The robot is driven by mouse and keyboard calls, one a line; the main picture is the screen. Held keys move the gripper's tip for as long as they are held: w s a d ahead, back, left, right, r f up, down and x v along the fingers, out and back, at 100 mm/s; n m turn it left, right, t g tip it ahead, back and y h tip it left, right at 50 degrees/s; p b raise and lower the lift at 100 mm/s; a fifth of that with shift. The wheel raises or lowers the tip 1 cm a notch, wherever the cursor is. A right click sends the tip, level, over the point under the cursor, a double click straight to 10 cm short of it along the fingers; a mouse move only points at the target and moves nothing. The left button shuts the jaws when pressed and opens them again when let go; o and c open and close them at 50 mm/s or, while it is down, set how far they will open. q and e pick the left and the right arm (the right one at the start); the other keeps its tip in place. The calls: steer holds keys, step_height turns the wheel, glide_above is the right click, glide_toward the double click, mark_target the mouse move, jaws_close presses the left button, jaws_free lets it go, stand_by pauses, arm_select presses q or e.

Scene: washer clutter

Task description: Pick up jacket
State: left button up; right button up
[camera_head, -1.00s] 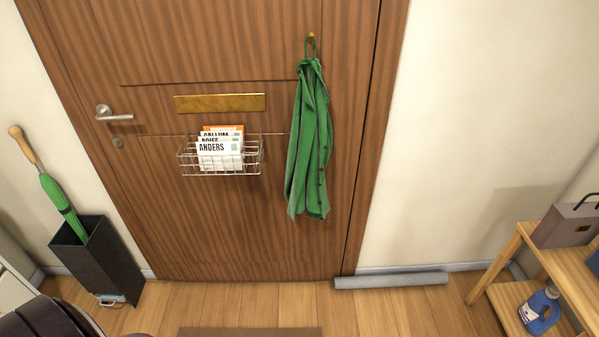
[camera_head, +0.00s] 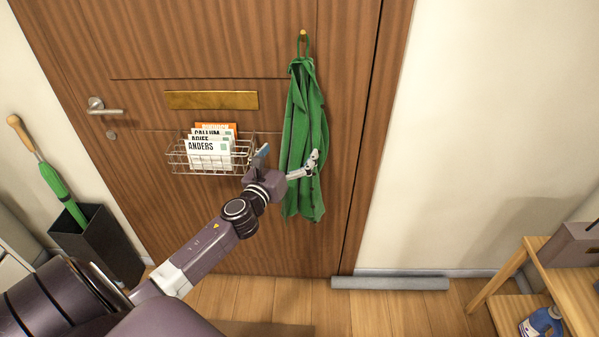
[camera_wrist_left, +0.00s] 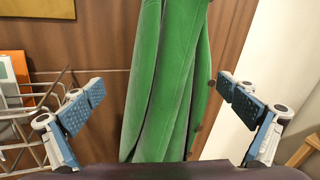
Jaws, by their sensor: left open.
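A green jacket (camera_head: 304,122) hangs by its loop from a small hook (camera_head: 303,34) on the brown wooden door. In the head view my left gripper (camera_head: 289,163) is in front of the jacket's middle-lower part, with one finger on each side of it. In the left wrist view the jacket (camera_wrist_left: 168,75) hangs as long folds between the two open, blue-padded fingers of the left gripper (camera_wrist_left: 160,105). Neither finger visibly presses on the cloth. The jacket's lower end is hidden in the wrist view. My right gripper is not in view.
A wire basket (camera_head: 212,168) with letters is fixed to the door close left of my gripper. A door handle (camera_head: 104,108) is further left. A green umbrella (camera_head: 62,191) leans in a black stand (camera_head: 97,247). A wooden shelf (camera_head: 548,268) stands at the right.

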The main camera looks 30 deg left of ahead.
arm_select(q)
steer(key=shift+w+a, duration=0.1)
steer(key=shift+w, duration=0.55)
steer(key=w, duration=0.3)
steer(key=shift+w+a+f, duration=0.1)
steer(key=shift+w+f, duration=0.15)
steer(key=shift+f, duration=0.05)
steer(key=shift+w+a, duration=0.1)
steer(key=shift+w, duration=0.4)
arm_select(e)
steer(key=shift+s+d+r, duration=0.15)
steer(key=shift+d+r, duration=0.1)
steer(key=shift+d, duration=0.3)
arm_select(q)
steer(key=c, duration=1.8)
steer(key=shift+w+r, duration=0.1)
steer(key=shift+c, duration=0.4)
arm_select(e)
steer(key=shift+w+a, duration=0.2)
arm_select(q)
steer(key=shift+r+p, duration=0.15)
steer(key=shift+p, duration=0.15)
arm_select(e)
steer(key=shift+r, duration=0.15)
